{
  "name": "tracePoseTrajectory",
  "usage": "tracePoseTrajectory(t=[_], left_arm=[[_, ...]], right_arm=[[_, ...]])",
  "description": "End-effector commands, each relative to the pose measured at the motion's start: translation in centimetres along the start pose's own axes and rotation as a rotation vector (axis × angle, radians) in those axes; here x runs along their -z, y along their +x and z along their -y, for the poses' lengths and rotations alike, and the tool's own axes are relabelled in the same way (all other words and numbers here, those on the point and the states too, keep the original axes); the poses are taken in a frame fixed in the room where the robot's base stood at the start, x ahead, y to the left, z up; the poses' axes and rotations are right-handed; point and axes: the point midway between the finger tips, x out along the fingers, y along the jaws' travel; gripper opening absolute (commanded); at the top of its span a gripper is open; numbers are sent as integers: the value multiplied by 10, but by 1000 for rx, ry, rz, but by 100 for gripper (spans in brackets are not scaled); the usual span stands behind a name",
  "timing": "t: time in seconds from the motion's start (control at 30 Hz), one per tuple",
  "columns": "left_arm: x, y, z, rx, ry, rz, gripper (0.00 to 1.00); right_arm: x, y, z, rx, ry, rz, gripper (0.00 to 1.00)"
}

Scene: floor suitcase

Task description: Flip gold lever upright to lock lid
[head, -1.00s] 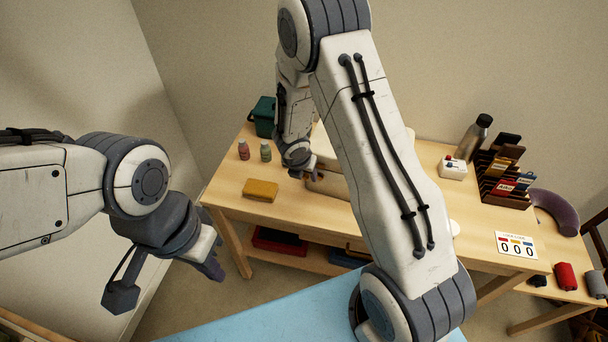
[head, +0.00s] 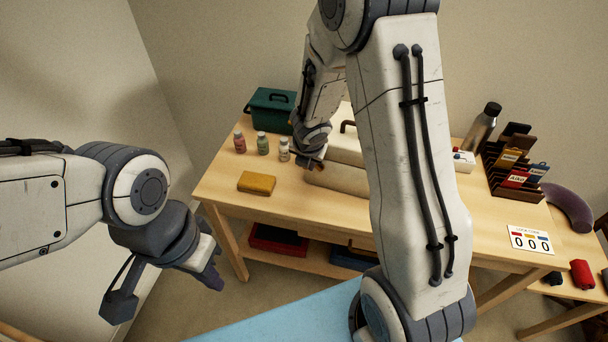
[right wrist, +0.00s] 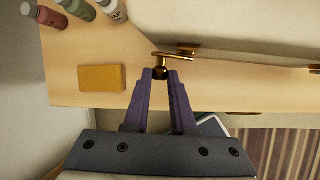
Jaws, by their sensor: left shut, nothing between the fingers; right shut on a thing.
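The cream suitcase (head: 338,180) lies with its lid (head: 345,148) down on the wooden table, partly hidden behind my right arm. In the right wrist view, the suitcase side (right wrist: 240,25) carries a gold latch, with the gold lever (right wrist: 161,60) sticking out from it. My right gripper (right wrist: 161,74) is shut on the lever's knob end, at its fingertips. Whether the lever stands upright is unclear. In the head view, my right gripper (head: 308,163) is at the suitcase's left end and small. My left gripper (head: 214,277) is shut and empty, away from the table at left.
A yellow block (head: 257,182) and several small bottles (head: 262,144) stand left of the suitcase, near a green box (head: 270,108). A card rack (head: 515,175), metal bottle (head: 484,128) and number sign (head: 531,240) are at right.

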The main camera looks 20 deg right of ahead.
Motion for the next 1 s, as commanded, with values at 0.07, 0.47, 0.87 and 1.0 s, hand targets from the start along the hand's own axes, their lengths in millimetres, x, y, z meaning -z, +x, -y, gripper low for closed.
tracePoseTrajectory(t=[0.07,0.47,0.87,1.0], left_arm=[[-2,30,2,0,0,0,0],[-6,107,8,0,0,0,0],[-9,173,13,0,0,0,0],[-10,188,14,0,0,0,0]], right_arm=[[1,8,5,-47,21,6,0],[-1,1,21,-300,129,6,0],[-2,-4,39,-617,261,3,0],[-2,-5,43,-702,295,1,0]])
